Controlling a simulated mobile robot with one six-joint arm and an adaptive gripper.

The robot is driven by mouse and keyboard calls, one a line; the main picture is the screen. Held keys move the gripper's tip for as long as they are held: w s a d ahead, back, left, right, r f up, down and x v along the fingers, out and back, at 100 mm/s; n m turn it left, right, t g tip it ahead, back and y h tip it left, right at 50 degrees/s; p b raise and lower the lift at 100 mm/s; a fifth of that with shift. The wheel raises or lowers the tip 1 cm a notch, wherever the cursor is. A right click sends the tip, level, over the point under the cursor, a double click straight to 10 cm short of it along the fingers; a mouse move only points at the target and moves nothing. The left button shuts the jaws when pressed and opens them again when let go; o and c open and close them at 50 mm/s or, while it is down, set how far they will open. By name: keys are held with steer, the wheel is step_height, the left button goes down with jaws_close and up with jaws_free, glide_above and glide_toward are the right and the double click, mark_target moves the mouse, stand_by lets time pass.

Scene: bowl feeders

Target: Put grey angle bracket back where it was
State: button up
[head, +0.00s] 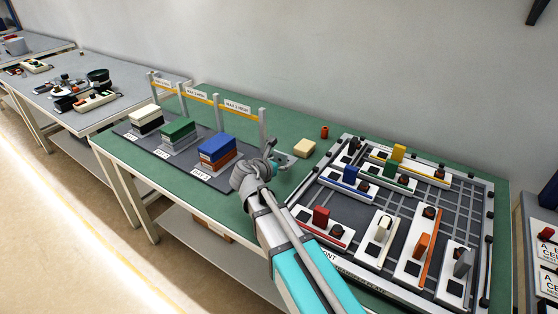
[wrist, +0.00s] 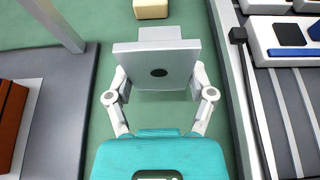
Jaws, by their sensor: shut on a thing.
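My gripper (wrist: 157,84) is shut on the grey angle bracket (wrist: 155,62). The bracket has a flat plate with a dark round hole facing the wrist camera, and its other leg runs away from the camera. It is held over the green tabletop (wrist: 115,28); I cannot tell how high. In the head view my gripper (head: 278,160) is between the dark mat with stacked blocks and the large framed board. The bracket is small and mostly hidden there by the gripper.
The framed board (head: 345,140) with several white modules lies to the right. On the left, a grey mat (head: 218,183) carries three block stacks beneath a post rail (head: 208,98). A cream block (head: 304,147) and a red-orange cylinder (head: 324,132) stand on the green table behind my gripper.

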mark_target(286, 158)
steer(key=s+r+p, duration=0.1)
steer(key=r, duration=0.1)
steer(key=s+r+p, duration=0.1)
steer(key=p, duration=0.1)
steer(key=shift+s+d+r, duration=0.35)
steer(key=shift+d+r, duration=0.05)
steer(key=s+d+r+p, duration=0.2)
steer(key=s+r+p, duration=0.1)
steer(key=s, duration=0.5)
steer(key=shift+s+r, duration=0.2)
steer(key=shift+s, duration=0.1)
step_height(286, 158, up, 7)
steer(key=p, duration=0.7)
